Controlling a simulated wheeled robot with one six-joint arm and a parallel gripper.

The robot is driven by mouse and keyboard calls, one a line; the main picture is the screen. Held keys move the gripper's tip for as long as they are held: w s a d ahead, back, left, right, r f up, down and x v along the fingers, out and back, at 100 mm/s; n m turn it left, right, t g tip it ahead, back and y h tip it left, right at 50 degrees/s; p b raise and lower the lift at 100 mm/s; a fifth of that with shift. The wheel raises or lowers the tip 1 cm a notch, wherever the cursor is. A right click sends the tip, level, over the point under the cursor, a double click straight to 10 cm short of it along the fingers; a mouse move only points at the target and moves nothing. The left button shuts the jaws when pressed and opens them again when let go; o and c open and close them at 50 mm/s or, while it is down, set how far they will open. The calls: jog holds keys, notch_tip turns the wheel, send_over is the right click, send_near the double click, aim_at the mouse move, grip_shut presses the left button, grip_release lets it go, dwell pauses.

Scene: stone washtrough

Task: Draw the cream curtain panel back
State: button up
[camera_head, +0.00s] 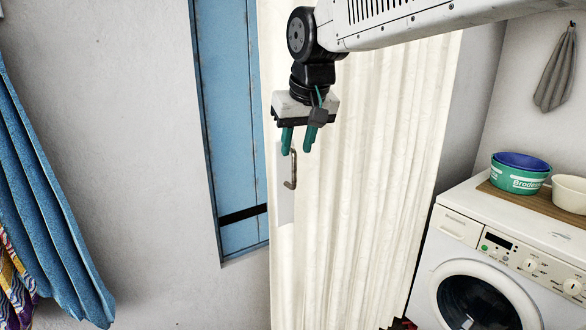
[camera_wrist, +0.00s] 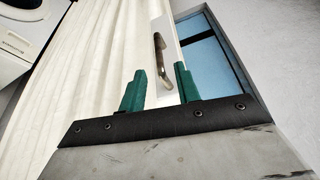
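The cream curtain panel (camera_head: 372,190) hangs in folds from the top of the head view down to the floor area, beside the blue door or shutter. A pale flat strip (camera_head: 286,200) runs along its left edge and carries a curved metal handle (camera_head: 293,170). In the wrist view the curtain (camera_wrist: 95,60) is at the left and the handle (camera_wrist: 162,60) stands just beyond the fingers. My gripper (camera_head: 298,148) has two teal fingers spread apart, near the handle's upper end.
A white washing machine (camera_head: 470,240) stands right of the curtain, with bowls (camera_head: 520,178) on a wooden board on top. A grey cloth (camera_head: 556,72) hangs at the upper right. A blue curtain (camera_head: 45,200) hangs at the far left. The blue panel (camera_head: 228,110) sits in a wall recess.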

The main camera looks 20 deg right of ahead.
aim_at(293, 165)
jog(key=x, duration=0.7)
jog(key=shift+f, duration=0.1)
grip_shut()
